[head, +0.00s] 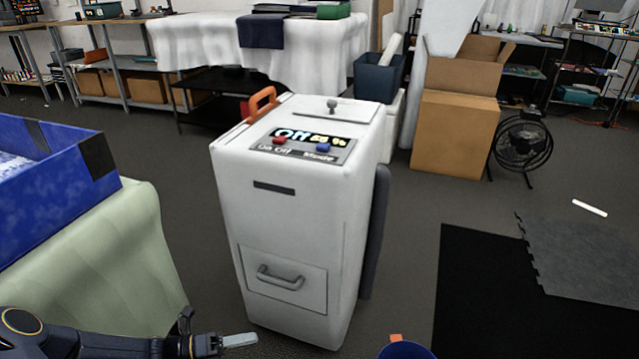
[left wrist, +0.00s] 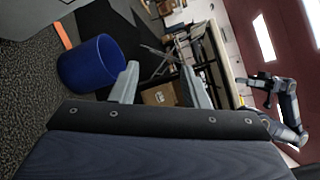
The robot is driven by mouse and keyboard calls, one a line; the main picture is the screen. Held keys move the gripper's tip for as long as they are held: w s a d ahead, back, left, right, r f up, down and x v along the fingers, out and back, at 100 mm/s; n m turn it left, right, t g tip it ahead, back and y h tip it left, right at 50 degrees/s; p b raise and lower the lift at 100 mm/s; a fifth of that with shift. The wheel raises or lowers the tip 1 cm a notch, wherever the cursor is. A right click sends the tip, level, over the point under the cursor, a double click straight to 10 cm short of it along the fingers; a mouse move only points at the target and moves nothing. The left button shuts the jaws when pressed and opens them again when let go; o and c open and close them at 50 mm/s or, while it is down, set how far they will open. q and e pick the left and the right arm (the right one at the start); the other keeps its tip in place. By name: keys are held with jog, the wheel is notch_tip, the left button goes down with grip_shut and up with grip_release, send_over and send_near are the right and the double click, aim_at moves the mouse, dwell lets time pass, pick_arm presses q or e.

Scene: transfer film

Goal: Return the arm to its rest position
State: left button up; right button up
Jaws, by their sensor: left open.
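My left arm comes in at the bottom left of the head view, low beside the cloth-covered table. Its gripper (head: 222,335) is in front of the lower part of the white machine and looks empty. In the left wrist view the two grey fingers of the left gripper (left wrist: 160,72) stand apart with nothing between them. An arm that looks like my right one shows at the right of the left wrist view, with its gripper end (left wrist: 258,80) small and unclear. The right gripper does not show in the head view.
The white machine (head: 285,215) with a drawer handle stands mid-floor. A blue tray (head: 75,160) sits on the green-clothed table (head: 110,260) at left. A blue bin (head: 407,351) is at the bottom edge, also in the left wrist view (left wrist: 88,64).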

pick_arm(q)
jog(key=s+a+r+m+t+y, duration=0.1)
jog(key=s+a+r+m+y, duration=0.1)
jog(key=s+r+m+y, duration=1.05)
jog(key=s+a+r+m+y, duration=0.1)
jog(key=s+r+m, duration=0.8)
jog(key=m, duration=1)
notch_tip(320, 180, up, 34)
jog(key=p, duration=3.3)
jog(key=shift+w+f, duration=0.15)
jog(key=shift+f, duration=0.05)
jog(key=shift+a+m, duration=0.1)
jog(key=shift+m, duration=0.15)
